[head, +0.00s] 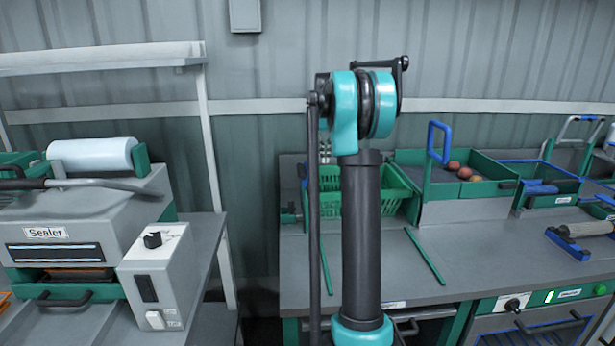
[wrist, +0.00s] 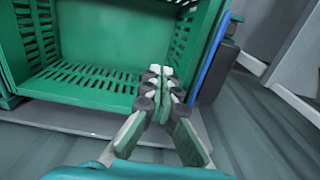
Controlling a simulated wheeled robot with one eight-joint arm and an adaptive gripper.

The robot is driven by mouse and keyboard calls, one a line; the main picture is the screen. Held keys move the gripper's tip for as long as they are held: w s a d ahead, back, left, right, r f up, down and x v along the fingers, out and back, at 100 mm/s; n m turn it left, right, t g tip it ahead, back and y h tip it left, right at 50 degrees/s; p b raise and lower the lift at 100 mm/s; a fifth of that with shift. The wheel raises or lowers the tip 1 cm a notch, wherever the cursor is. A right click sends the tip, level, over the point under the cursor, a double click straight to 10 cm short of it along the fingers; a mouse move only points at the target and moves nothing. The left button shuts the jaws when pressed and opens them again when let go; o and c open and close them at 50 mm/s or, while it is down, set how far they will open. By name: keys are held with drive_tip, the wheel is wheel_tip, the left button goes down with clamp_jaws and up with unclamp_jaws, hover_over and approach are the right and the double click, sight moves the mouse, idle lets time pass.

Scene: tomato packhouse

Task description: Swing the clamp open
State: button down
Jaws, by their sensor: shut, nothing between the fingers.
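No part is plainly marked as the clamp, and I cannot tell which one it is. Candidates in the head view are an upright blue loop handle (head: 437,127) on a green arm at the bin station, and a long lever with a dark grip (head: 22,184) across the top of the sealer (head: 68,216). My gripper (wrist: 160,73) is shut and empty in the wrist view. Its tips show in front of the open side of a green slatted crate (wrist: 110,87); I cannot tell if they touch it. In the head view my arm hides the gripper.
The green crate (head: 399,208) stands on the grey bench (head: 470,250), partly behind my arm. A green bin (head: 492,193) holds several tomatoes. A thin green rod (head: 424,256) lies on the bench. A blue-handled tool (head: 568,245) lies further right. A gap separates bench and sealer table.

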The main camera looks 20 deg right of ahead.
sight(306, 170)
drive_tip(key=shift+f, duration=2.6)
drive_tip(key=shift+w+a, duration=0.25)
drive_tip(key=shift+a, duration=0.85)
drive_tip(key=shift+w+a, duration=0.2)
drive_tip(key=shift+a, duration=0.9)
drive_tip(key=shift+w+a, duration=0.25)
drive_tip(key=shift+a, duration=0.85)
wheel_tip(306, 170, up, 9)
drive_tip(key=d, duration=0.2)
drive_tip(key=shift+s, duration=0.25)
